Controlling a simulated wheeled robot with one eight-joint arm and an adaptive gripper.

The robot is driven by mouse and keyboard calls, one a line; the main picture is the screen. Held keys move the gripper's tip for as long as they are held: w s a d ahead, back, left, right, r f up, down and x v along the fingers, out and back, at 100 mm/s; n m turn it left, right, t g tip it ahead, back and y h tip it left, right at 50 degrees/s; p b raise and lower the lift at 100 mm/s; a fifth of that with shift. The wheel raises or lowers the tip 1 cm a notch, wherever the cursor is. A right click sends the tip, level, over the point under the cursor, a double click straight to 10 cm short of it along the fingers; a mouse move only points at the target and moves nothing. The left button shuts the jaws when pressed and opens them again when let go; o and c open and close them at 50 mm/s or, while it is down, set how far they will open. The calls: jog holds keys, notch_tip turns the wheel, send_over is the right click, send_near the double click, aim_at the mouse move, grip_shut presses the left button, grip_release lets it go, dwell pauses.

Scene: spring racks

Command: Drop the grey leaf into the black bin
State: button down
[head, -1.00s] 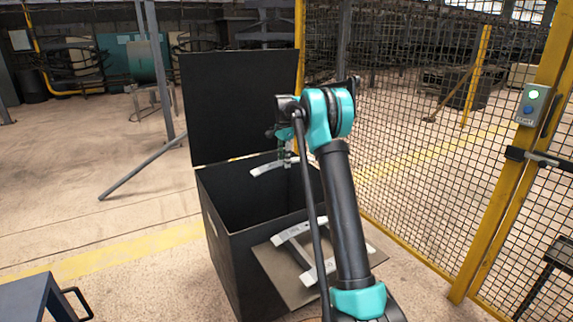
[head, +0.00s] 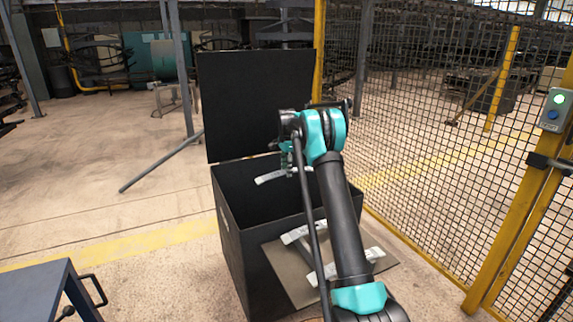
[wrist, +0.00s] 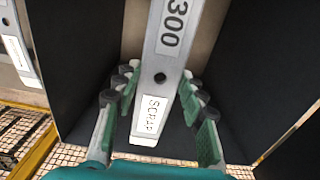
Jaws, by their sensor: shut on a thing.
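The grey leaf (head: 269,178) is a pale, slightly curved bar held over the open top of the black bin (head: 229,240). In the wrist view the leaf (wrist: 166,60) shows a "300" mark, a dark hole and a white "SCRAP" label at its near end. My gripper (head: 291,165) is shut on the leaf; its green-padded fingers (wrist: 160,100) stand either side of it. The bin's dark walls (wrist: 75,70) surround the leaf in the wrist view. The leaf's far end is cut off there.
The bin's black lid (head: 257,105) stands open behind it. A brown board (head: 283,275) at the bin's right front bears other pale leaves (head: 355,265). A yellow-framed mesh fence (head: 430,150) stands to the right. A dark table (head: 35,295) is at lower left.

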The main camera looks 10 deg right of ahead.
notch_tip(320, 180, down, 13)
dwell(0.8)
jog(key=c, duration=0.8)
grip_release()
jog(key=shift+r, duration=0.15)
notch_tip(320, 180, up, 12)
jog(key=shift+f, duration=0.1)
jog(key=shift+s, duration=0.1)
